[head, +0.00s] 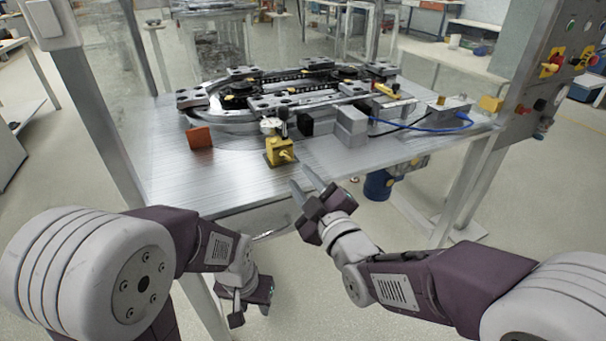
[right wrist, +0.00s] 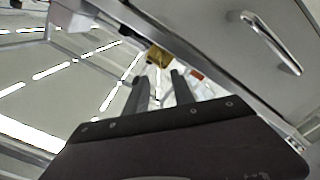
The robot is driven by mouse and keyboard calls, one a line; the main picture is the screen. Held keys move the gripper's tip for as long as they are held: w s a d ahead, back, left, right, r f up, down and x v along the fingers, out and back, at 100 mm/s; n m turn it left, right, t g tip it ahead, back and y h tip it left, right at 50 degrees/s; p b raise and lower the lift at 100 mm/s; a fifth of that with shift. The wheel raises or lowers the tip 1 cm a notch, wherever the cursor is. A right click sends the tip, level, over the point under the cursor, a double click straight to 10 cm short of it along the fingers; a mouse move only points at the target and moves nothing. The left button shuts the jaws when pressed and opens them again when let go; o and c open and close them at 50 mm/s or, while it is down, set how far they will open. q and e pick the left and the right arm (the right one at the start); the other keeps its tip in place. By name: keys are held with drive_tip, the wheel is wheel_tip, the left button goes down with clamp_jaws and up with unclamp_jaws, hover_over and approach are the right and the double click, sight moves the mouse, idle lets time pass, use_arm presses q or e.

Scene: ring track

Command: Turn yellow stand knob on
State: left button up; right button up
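The yellow stand (head: 280,151) is a small block with a round dial gauge on top, standing near the front edge of the metal table (head: 225,180). In the right wrist view the yellow stand (right wrist: 159,57) shows beyond the two open fingers (right wrist: 160,88). My left gripper (head: 252,302) hangs low below the table's front edge; its fingers are not clear.
An oval ring track (head: 300,88) fills the back of the table. An orange plate (head: 200,137) stands left of the stand; grey blocks (head: 351,126) and a blue cable (head: 440,128) lie right. A control panel (head: 555,75) is on the right post.

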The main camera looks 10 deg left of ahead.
sight(285, 157)
drive_tip(key=shift+a+f, duration=0.1)
drive_tip(key=shift+f, duration=0.15)
drive_tip(key=b+x, duration=0.2)
drive_tip(key=x, duration=0.7)
clamp_jaws()
